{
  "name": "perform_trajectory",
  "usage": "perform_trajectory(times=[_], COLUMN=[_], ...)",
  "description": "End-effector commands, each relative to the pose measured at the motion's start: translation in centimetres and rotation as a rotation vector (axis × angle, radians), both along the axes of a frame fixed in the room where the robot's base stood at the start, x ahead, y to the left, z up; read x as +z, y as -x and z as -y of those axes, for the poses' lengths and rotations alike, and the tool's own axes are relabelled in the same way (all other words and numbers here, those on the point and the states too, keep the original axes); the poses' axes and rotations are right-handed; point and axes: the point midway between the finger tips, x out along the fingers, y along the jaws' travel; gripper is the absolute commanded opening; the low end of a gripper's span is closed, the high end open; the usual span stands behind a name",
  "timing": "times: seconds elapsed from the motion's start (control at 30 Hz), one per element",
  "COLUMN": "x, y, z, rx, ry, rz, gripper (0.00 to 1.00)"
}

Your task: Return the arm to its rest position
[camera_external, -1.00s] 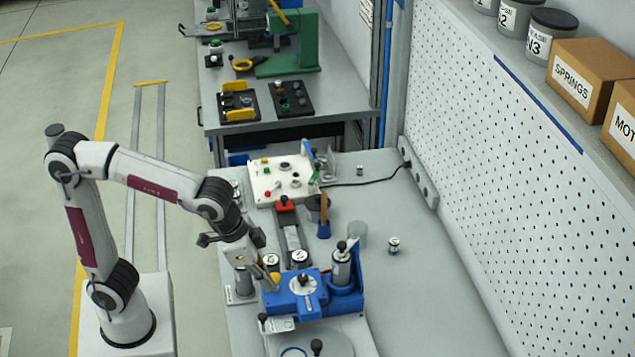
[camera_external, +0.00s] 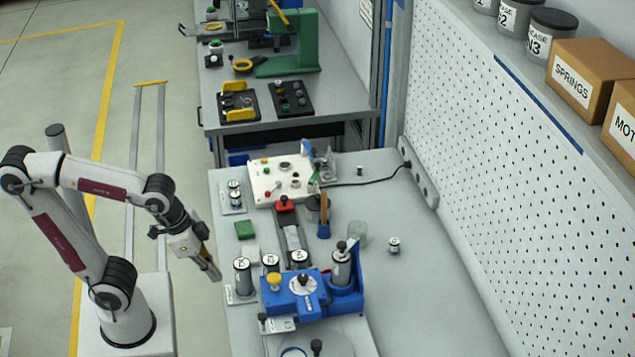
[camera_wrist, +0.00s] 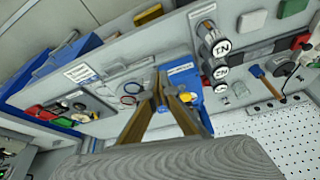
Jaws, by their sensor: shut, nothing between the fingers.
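My gripper (camera_external: 214,275) hangs just off the left edge of the workbench (camera_external: 226,205), fingers pointing down and to the right. The fingers are together with nothing between them. In the wrist view my gripper (camera_wrist: 161,104) shows its two tan fingers meeting at the tips, with the bench beyond. The blue fixture (camera_external: 318,298) stands on the bench to the right of my gripper, apart from it.
Labelled cylinders (camera_external: 243,275) stand near the bench's left edge, close to my gripper. A green block (camera_external: 244,229) and a white control panel (camera_external: 284,180) lie farther back. A pegboard (camera_external: 490,150) rises at the right.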

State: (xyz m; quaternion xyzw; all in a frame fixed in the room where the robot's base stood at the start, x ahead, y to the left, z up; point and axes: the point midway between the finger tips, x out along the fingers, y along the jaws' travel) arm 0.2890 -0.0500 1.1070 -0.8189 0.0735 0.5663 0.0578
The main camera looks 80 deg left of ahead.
Motion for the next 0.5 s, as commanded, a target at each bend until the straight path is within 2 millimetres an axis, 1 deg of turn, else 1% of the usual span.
perform_trajectory(times=[0.1, 0.3, 0.5], x=[-0.2, -0.4, 0.4], y=[1.6, 3.7, 4.5], z=[-1.4, -3.2, -4.5], rx=[0.037, 0.110, 0.166], ry=[0.008, 0.020, 0.024], rz=[0.023, 0.068, 0.118], gripper=[0.00, 0.00, 0.00])
